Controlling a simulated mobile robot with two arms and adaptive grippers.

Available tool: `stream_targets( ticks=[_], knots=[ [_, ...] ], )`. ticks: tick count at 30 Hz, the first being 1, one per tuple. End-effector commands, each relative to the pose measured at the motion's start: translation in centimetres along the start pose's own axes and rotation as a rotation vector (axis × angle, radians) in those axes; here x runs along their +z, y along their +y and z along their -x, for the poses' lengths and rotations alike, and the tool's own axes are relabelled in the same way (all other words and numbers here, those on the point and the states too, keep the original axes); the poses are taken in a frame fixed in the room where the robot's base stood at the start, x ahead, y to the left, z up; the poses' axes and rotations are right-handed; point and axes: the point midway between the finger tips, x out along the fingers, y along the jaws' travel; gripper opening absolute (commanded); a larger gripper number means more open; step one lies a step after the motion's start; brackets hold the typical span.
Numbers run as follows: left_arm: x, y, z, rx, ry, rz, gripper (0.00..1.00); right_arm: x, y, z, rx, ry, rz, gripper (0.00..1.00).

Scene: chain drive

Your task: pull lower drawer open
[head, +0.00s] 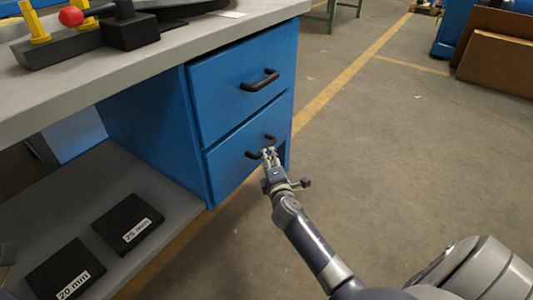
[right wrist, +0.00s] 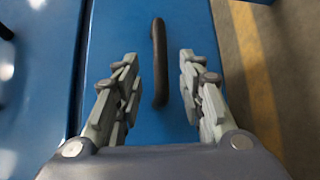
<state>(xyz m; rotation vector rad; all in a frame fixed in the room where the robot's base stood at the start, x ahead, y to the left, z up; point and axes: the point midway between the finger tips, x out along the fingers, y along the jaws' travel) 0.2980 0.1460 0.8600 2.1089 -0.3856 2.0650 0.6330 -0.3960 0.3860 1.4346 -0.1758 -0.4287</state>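The lower drawer (head: 225,168) is the bottom blue front of the cabinet under the workbench. Its front lines up with the upper drawer's front. Its black bar handle (head: 254,154) is partly hidden by my right gripper (head: 270,152). In the right wrist view the handle (right wrist: 159,62) stands upright in the picture, between the two spread fingers of the right gripper (right wrist: 160,85). There is a visible gap on both sides, so the fingers are open around the handle and not pressed on it.
The upper drawer (head: 242,82) with its own black handle (head: 260,80) is just above. The grey worktop (head: 215,30) overhangs on the left. A lower shelf (head: 150,190) holds two dark labelled pads (head: 128,222). The floor (head: 400,150) right of the cabinet is clear.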

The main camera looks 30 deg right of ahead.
Motion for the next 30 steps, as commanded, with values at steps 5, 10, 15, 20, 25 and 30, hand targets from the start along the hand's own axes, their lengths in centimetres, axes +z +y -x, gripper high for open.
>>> stream_targets(
  ticks=[5,10,15,20,25,30],
  knots=[
    [-0.3,0.2,-0.3,0.014,0.039,-0.005,0.45,0.0,-0.3,-3.2,0.001,-0.001,0.000,0.36],
    [-0.6,0.3,-0.8,0.024,0.063,-0.008,0.45,0.0,-0.2,-5.1,0.000,-0.001,0.000,0.36],
    [-0.7,0.4,-1.1,0.029,0.073,-0.010,0.45,0.0,-0.1,-5.9,-0.001,-0.001,-0.001,0.36],
    [-0.7,0.4,-1.2,0.029,0.074,-0.010,0.45,0.0,-0.1,-6.0,-0.001,0.000,-0.001,0.36],
    [-0.7,0.4,-1.2,0.029,0.074,-0.010,0.45,0.0,-0.1,-6.0,-0.001,0.000,-0.001,0.27],
    [-0.7,0.4,-1.2,0.029,0.074,-0.010,0.45,0.0,-0.1,-6.0,-0.001,0.000,-0.001,0.00]
  ],
)
